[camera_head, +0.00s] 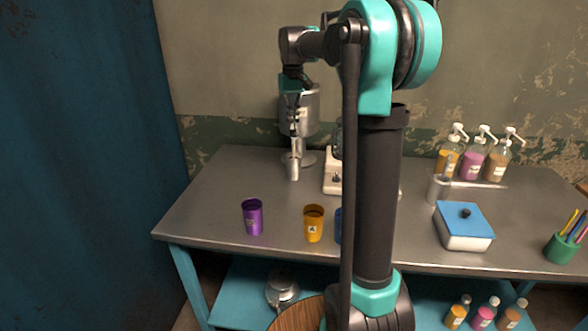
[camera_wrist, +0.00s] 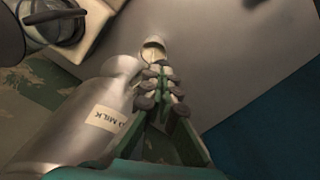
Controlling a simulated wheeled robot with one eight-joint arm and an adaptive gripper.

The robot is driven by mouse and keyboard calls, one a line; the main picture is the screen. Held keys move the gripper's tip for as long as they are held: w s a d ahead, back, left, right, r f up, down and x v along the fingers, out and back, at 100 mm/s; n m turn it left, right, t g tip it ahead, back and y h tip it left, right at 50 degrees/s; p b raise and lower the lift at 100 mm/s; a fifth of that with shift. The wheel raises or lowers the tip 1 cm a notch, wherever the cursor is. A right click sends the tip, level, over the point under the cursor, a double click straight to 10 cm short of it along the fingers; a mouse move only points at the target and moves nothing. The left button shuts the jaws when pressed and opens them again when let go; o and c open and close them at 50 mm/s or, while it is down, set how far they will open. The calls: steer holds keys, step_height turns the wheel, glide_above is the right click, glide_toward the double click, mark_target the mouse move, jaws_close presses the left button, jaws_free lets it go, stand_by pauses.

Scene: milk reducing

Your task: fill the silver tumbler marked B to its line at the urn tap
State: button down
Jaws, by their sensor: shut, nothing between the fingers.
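The steel urn (camera_head: 306,112) stands at the back left of the table; in the wrist view the urn (camera_wrist: 75,125) carries a label ending in "MILK". A silver tumbler (camera_head: 293,168) stands upright below the urn's front. Its rim shows beyond my fingers in the wrist view (camera_wrist: 153,41), with something pale inside; I cannot read its mark, line or level. My gripper (camera_head: 294,131) is shut and empty, in front of the urn and above the tumbler. In the wrist view its fingertips (camera_wrist: 160,73) hide the tap and part of the tumbler.
A purple cup (camera_head: 253,217), an orange cup (camera_head: 314,224) marked A and a partly hidden blue cup (camera_head: 338,226) stand near the front edge. A white appliance (camera_head: 331,181) stands right of the tumbler. Pump bottles (camera_head: 471,164) and a blue-lidded box (camera_head: 463,226) are at right.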

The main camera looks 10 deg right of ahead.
steer(key=shift+r, duration=0.1)
stand_by(0.5)
steer(key=shift+r, duration=3.45)
